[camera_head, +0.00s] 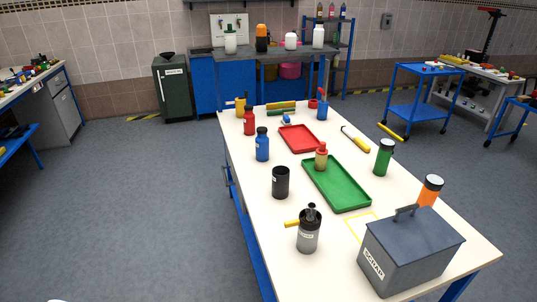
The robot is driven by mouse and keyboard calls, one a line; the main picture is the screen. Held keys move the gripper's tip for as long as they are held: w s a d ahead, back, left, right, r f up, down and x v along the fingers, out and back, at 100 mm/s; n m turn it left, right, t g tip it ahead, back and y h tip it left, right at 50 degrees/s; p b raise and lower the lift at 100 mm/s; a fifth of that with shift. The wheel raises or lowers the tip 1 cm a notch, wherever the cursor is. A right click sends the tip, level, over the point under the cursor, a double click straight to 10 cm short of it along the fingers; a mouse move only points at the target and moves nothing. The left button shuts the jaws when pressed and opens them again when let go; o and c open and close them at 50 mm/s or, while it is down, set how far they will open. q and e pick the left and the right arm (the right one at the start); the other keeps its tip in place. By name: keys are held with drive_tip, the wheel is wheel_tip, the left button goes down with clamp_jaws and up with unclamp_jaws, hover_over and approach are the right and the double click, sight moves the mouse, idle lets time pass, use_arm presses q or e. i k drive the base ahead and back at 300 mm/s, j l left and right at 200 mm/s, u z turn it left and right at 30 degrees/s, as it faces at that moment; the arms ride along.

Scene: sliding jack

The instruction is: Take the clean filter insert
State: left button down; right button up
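I cannot tell for sure which thing is the clean filter insert. A small beige piece with a red top (321,157) stands upright on the green tray (343,194). A red tray (298,138) behind it looks empty. A black open-topped cup (280,182) stands left of the green tray. A grey and black canister (308,231) with a yellow handle stands nearer, with something dark sticking out of its top.
A grey lidded scrap box (407,255) stands at the white table's (257,227) near right corner. Green (384,158), orange (429,191), blue (262,145) and red (249,121) bottles stand around the trays. A yellow-handled tool (355,139) lies at the right. Floor left of the table is clear.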

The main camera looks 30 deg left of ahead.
sight(321, 152)
drive_tip(key=u, duration=0.65)
drive_tip(key=z, duration=0.25)
drive_tip(key=i+j+z, duration=0.35)
drive_tip(key=j, duration=0.25)
drive_tip(key=j+z, duration=0.2)
drive_tip(key=i+j+z, duration=0.15)
drive_tip(key=j, duration=0.3)
